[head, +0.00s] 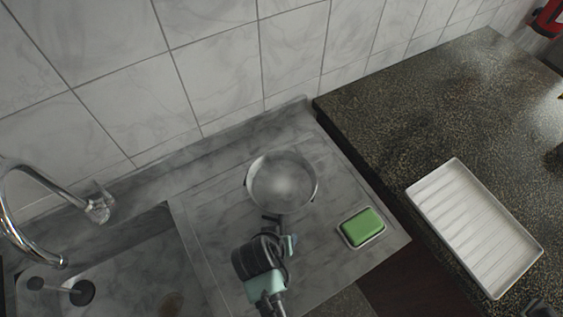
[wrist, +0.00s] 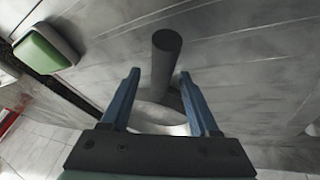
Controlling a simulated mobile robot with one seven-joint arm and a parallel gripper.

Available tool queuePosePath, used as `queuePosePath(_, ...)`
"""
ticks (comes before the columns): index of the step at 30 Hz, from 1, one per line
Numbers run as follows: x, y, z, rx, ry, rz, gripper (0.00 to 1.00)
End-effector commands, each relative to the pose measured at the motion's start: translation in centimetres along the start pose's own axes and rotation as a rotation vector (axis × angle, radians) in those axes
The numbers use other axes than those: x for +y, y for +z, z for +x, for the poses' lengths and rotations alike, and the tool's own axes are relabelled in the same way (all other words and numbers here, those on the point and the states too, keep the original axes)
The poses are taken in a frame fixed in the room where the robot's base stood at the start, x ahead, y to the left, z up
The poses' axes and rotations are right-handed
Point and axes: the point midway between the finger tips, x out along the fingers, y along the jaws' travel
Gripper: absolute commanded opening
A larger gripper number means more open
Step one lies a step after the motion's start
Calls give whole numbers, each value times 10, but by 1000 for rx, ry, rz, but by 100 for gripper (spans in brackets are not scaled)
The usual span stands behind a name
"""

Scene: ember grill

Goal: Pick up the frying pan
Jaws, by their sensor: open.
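The frying pan (head: 282,183) is a round silver metal pan lying on the grey drainboard beside the sink. In the wrist view its dark handle (wrist: 163,65) sticks up toward the camera, and part of the pale pan (wrist: 155,118) shows between the fingers. My gripper (head: 281,232) is at the pan's near side in the head view. In the wrist view my gripper's (wrist: 160,76) blue fingers are open, one on each side of the handle with a gap to both. The handle is mostly hidden by my gripper in the head view.
A green sponge (head: 362,227) in a small dish lies right of the pan; it also shows in the wrist view (wrist: 38,50). A white ribbed tray (head: 474,226) lies on the dark speckled counter (head: 400,110). The sink and faucet (head: 62,190) are at left. A tiled wall is behind.

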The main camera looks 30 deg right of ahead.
Motion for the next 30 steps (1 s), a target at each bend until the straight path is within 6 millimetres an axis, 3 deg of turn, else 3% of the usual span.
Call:
queuePosePath(9, 0, 0, 4, 0, 0, 0, 62)
queuePosePath(18, 0, 0, 4, 0, 0, 0, 8)
queuePosePath(20, 0, 0, 4, 0, 0, 0, 0)
queuePosePath(30, 0, -1, 3, 4, -1, 0, 0)
